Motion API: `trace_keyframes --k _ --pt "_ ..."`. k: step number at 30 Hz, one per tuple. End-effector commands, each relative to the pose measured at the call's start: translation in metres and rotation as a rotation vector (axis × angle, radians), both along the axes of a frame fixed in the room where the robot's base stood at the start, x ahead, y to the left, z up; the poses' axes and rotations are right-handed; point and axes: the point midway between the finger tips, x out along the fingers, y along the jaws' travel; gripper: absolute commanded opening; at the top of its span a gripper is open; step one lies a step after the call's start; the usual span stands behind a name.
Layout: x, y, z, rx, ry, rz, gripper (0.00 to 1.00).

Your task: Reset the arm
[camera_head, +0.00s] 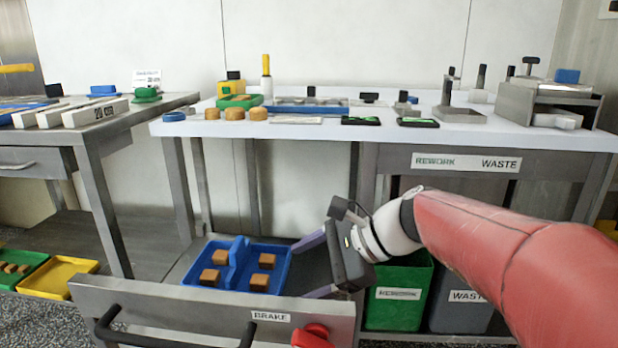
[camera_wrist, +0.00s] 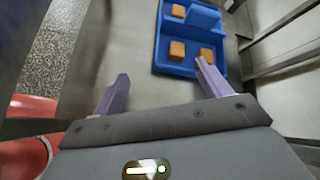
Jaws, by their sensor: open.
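My gripper (camera_head: 312,266) is at the end of my red arm, low over the right part of a metal surface behind the BRAKE panel. In the wrist view its two purple fingers (camera_wrist: 158,92) are spread wide with nothing between them. A blue divided tray (camera_head: 238,266) lies just left of the fingers in the head view. It holds several brown square pieces (camera_head: 258,281).
A grey panel (camera_head: 215,312) marked BRAKE, with a black handle and red knob (camera_head: 312,337), stands in front. Green REWORK (camera_head: 400,312) and grey WASTE (camera_head: 460,310) bins are right of my gripper. The white worktop (camera_head: 330,130) above carries many items. A yellow tray (camera_head: 58,277) lies far left.

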Motion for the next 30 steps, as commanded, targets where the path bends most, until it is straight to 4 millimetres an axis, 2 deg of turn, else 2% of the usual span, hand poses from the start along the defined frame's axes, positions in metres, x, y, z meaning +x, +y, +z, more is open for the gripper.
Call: trace_keyframes --k 1,6,12,18,25,26,30 --pt "-0.024 -0.016 0.009 -0.111 -0.112 0.058 0.76" --pt "-0.087 -0.076 -0.007 -0.541 -0.467 0.341 0.76" --pt "-0.131 -0.133 -0.016 -0.942 -0.720 0.671 0.76" --pt "-0.149 -0.162 -0.019 -1.158 -0.817 0.883 0.76" --pt "-0.151 -0.166 -0.021 -1.186 -0.826 0.917 0.76" --pt "-0.151 -0.166 -0.021 -1.185 -0.827 0.917 0.75" --pt "-0.151 -0.166 -0.021 -1.185 -0.826 0.915 0.57"
